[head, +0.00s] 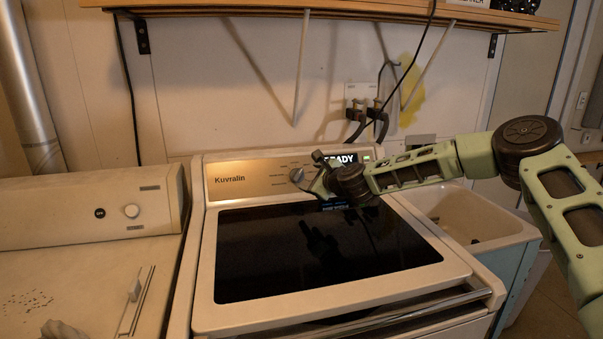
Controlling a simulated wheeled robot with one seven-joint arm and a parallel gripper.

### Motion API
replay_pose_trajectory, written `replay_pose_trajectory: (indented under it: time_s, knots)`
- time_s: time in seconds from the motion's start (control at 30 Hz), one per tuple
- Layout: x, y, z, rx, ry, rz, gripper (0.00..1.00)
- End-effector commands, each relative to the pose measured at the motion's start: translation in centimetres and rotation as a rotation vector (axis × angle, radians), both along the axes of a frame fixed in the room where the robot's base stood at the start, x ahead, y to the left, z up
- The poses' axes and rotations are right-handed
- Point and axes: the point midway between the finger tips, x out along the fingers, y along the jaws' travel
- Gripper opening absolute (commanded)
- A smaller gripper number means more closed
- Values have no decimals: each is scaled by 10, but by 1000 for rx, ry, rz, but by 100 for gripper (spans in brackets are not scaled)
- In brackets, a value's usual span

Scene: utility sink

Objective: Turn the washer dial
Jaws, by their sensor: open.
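The Kuvralin washer (213,268) stands in the middle with a dark glass top and a brass-coloured control panel (238,187). Its silver dial (297,175) sits at the right part of that panel, with small labels around it. A display beside it reads "READY" in part, with a green light at its right. My gripper (310,178) is open at the dial, reaching in from the right. Its fingertips are close to the dial's right side. I cannot tell whether they touch it or are around it. My wrist hides part of the panel and display.
A utility sink (455,215) is at the right, below my arm. A wooden shelf (330,7) with brackets runs above. Hoses and taps (367,112) are on the wall behind.

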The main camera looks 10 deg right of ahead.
Motion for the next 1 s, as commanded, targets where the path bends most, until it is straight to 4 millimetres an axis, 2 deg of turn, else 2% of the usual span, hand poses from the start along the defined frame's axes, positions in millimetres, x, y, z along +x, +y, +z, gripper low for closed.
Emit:
replay_pose_trajectory:
  time_s: [0.2,0.4,0.6,0.87,0.9,1.0]
  knots:
    - [35,11,-9,0,0,0,66]
    - [55,16,-17,0,1,-1,66]
    - [63,18,-20,-1,0,0,66]
    - [64,18,-21,-1,0,0,66]
    - [64,18,-21,-1,0,0,61]
    - [64,18,-20,-1,0,0,33]
